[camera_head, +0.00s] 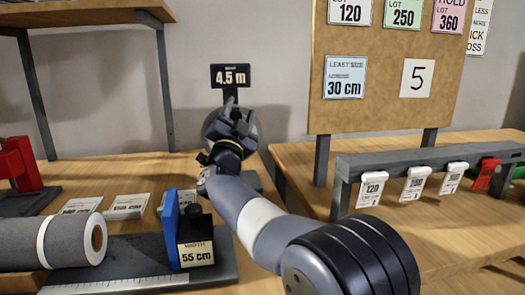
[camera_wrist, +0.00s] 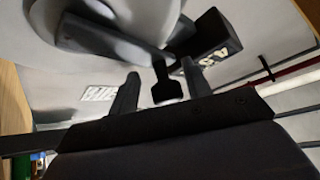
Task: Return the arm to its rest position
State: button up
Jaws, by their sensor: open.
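My arm reaches from the lower right of the head view up to the middle. My gripper (camera_head: 236,118) is at its far end, over the back of the left bench. In the wrist view the two dark fingers of my gripper (camera_wrist: 160,88) stand apart, and I see nothing held between them. A black display reading 4.5 m (camera_head: 231,76) stands just behind and above the gripper in the head view. It also shows close to the right finger in the wrist view (camera_wrist: 213,50). A grey round device (camera_head: 213,122) is partly hidden behind the gripper.
A grey roll (camera_head: 55,242) lies at the left. A blue plate (camera_head: 171,230) and a black block marked 55 cm (camera_head: 196,240) stand near my arm. A grey rail (camera_head: 430,158) with white tags and a red one (camera_head: 483,173) is at right. A notice board (camera_head: 390,100) stands behind.

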jog(key=shift+s+a+r+n+t+y+b, duration=0.1)
jog(key=shift+a+n+t+y, duration=0.15)
jog(key=shift+n+y, duration=0.45)
jog(key=shift+s+a+r+n+t+y+b, duration=0.15)
jog(key=shift+a+n+y, duration=0.25)
jog(key=shift+n, duration=0.5)
jog(key=shift+a+n+t+y+b, duration=0.1)
jog(key=shift+a+n+t+y, duration=0.1)
jog(key=shift+n+y, duration=0.5)
jog(key=shift+r, duration=0.1)
